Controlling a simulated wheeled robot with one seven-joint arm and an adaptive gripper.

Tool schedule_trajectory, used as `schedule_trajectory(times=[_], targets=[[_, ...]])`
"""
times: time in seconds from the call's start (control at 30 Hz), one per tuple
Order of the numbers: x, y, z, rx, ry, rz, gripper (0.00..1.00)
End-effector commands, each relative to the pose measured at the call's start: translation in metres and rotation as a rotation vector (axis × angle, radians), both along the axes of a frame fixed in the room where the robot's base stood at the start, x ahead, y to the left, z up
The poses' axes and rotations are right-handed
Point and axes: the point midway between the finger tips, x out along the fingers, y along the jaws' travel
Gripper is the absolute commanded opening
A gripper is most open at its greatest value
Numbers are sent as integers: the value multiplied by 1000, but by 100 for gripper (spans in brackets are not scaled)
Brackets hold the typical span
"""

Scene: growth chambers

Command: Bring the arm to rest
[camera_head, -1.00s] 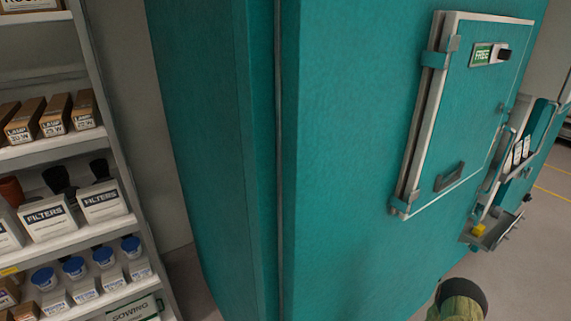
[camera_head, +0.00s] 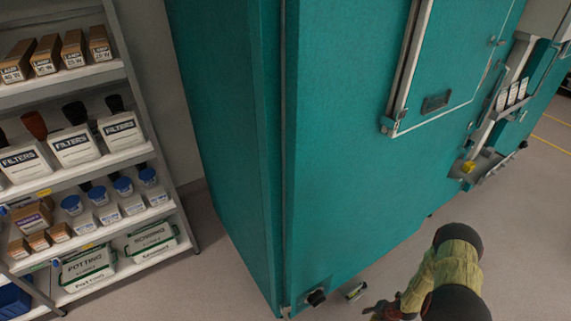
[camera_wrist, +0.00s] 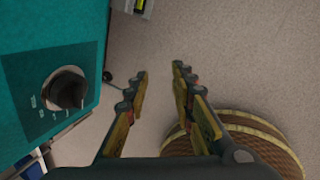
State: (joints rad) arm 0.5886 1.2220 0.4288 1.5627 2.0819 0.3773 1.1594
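My arm (camera_head: 440,270) reaches in from the lower right of the head view, bent down beside the teal chamber. My gripper (camera_wrist: 159,75) shows in the wrist view with its two fingers apart and only bare floor between the tips, so it is open and empty. In the head view the gripper is at the bottom edge and partly cut off. A dark round knob (camera_wrist: 68,90) on the teal chamber is left of the fingers in the wrist view, apart from them.
The teal chamber (camera_head: 340,150) fills the middle, with the knob (camera_head: 316,297) low on it. A shelf rack (camera_head: 150,145) with boxes and jars stands left. Grey floor (camera_head: 520,240) is clear at right.

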Motion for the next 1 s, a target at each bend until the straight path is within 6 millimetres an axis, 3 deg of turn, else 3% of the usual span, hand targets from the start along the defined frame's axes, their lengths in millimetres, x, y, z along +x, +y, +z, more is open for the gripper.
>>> schedule_trajectory(times=[0.2, 0.37, 0.47, 0.7, 1.0], targets=[[-19, 38, 10, 23, -71, 331, 25], [-19, 60, 42, 30, -170, 611, 25], [-14, 72, 78, 21, -260, 831, 25], [-1, 104, 195, -33, -510, 1425, 25], [-17, 133, 336, -127, -742, 2091, 25]])
